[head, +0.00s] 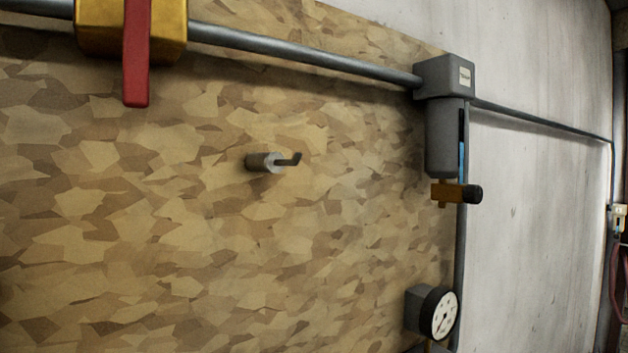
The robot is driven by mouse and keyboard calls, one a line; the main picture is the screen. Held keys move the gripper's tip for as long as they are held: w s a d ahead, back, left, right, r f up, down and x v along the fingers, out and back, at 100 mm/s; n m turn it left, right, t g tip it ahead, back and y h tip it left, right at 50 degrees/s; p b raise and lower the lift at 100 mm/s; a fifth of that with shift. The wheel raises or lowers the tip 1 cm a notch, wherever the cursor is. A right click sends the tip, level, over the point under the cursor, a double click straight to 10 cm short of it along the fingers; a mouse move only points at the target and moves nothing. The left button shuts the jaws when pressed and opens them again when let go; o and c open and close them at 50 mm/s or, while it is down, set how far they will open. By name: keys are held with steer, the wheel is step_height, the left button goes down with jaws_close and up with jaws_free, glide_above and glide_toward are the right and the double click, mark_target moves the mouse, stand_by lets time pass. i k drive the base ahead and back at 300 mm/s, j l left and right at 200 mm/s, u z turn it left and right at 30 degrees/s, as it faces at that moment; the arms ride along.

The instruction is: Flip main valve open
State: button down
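The main valve appears to be the brass block (60,12) on the grey pipe at the top left, cut off by the top edge of the head view. Its red lever (136,60) hangs straight down, across the line of the pipe. My gripper is not in view, and nothing touches the lever.
The grey pipe (300,53) runs right to a grey filter unit (445,120) with a small brass valve (447,193) below it. A round gauge (443,313) sits lower right. A short peg with a hook (265,162) sticks out of the chipboard panel (200,250).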

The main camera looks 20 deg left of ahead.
mark_target(135, 89)
steer(key=j+u, duration=0.15)
steer(key=u, duration=1.65)
steer(key=k+j, duration=0.05)
steer(key=j, duration=0.05)
